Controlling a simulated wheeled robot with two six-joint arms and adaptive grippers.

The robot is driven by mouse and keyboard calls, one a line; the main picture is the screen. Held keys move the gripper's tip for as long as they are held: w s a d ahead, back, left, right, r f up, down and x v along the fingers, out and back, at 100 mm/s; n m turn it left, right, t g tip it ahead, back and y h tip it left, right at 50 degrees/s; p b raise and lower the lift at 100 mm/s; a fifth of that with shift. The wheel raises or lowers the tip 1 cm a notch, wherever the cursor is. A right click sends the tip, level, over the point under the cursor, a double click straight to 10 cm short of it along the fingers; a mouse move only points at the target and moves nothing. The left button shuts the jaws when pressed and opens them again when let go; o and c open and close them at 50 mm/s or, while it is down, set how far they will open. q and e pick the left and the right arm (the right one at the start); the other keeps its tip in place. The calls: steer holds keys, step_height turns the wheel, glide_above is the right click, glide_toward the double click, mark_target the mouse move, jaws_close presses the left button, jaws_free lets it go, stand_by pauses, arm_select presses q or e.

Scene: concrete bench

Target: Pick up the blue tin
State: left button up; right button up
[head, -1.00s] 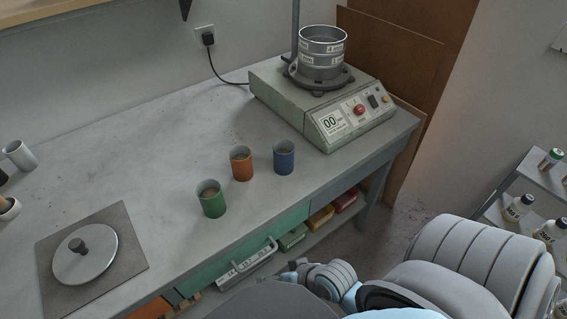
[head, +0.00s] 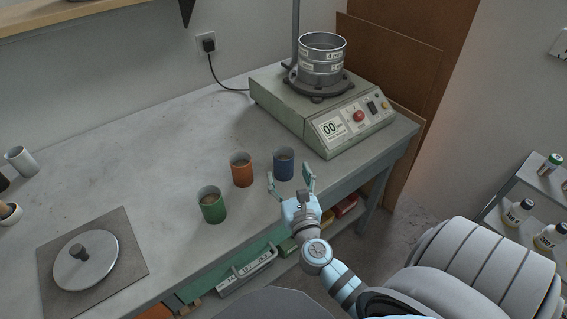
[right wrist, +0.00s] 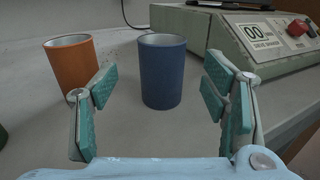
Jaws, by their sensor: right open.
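The blue tin (head: 284,163) stands upright on the concrete bench, at the right end of a row of three tins. It also shows in the right wrist view (right wrist: 162,72), straight ahead between my fingers and a little beyond them. My right gripper (head: 291,180) is open and empty at the bench's front edge, just in front of the blue tin. Its teal finger pads show in the right wrist view (right wrist: 162,105), spread to either side with the tin apart from them. My left gripper is not in view.
An orange tin (head: 241,170) stands close left of the blue one, with a green tin (head: 212,206) further left. A sieve shaker (head: 335,120) stands behind and to the right. A metal plate with a knobbed lid (head: 86,262) lies at the left front.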

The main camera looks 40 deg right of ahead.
mark_target(286, 165)
steer(key=x, duration=0.7)
steer(key=shift+d+f, duration=0.2)
steer(key=c, duration=1.5)
steer(key=shift+r, duration=0.1)
